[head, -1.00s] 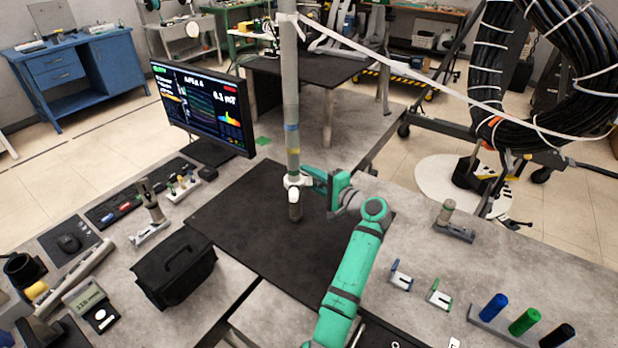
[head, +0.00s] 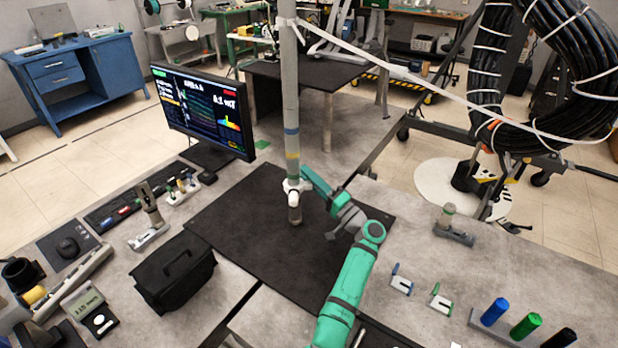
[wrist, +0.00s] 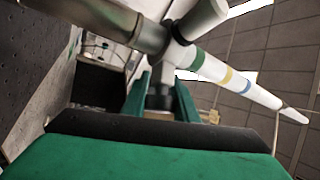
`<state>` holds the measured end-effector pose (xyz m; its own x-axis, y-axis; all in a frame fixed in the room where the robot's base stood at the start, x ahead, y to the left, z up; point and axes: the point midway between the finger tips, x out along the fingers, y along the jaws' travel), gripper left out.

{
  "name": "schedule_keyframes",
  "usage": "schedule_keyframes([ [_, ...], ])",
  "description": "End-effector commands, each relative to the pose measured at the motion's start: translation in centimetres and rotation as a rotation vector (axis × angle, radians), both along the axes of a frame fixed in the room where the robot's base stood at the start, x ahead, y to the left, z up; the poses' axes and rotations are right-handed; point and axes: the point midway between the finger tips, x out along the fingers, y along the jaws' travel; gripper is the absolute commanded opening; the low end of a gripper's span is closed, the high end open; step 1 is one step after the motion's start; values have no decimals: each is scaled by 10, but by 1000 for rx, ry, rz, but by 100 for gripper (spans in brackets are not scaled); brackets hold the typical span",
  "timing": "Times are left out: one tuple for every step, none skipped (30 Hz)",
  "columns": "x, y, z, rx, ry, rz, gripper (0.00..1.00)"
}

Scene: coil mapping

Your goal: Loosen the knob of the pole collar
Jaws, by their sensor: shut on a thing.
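The upright pole (head: 290,110) stands on the dark mat, with coloured bands above its white collar (head: 291,185). A short stub with a pale end (head: 294,200) points from the collar toward the head camera. My gripper (head: 306,177) reaches the collar from the right. In the wrist view, the pole (wrist: 215,70) runs diagonally and the collar (wrist: 178,52) sits just beyond my fingers. My gripper (wrist: 160,92) is shut on the dark knob (wrist: 160,88), a finger on each side. The fingers partly hide the knob, and its thread is not visible.
A monitor (head: 205,110) stands left of the pole, and a black case (head: 172,270) lies front left. A pale strap (head: 400,68) runs from the pole top to a hanging black cable coil (head: 555,80). The dark mat (head: 240,220) is mostly bare.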

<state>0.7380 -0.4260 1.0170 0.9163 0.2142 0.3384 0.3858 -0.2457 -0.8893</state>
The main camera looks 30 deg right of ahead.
Motion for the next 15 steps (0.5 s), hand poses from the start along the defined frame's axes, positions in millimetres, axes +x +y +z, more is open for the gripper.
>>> schedule_keyframes([
  [-1,-4,1,-1,-7,-10,4],
  [-1,-4,1,-4,-9,-10,4],
  [-1,-4,1,-5,-11,-10,4],
  [-1,-4,1,-5,-12,-10,4],
  [-1,-4,1,-6,-13,-10,4],
  [-1,-4,2,-6,-14,-11,4],
  [-1,-4,2,-7,-14,-11,4],
  [-1,-4,1,-7,-14,-11,4],
  [-1,-4,1,-7,-13,-11,4],
  [-1,-4,1,-6,-14,-10,4],
  [-1,-3,1,-7,-13,-9,4],
  [0,-3,1,-6,-13,-8,4],
  [0,-2,1,-6,-13,-8,4],
  [0,-2,1,-6,-14,-8,4],
  [0,-1,1,-5,-13,-7,36],
])
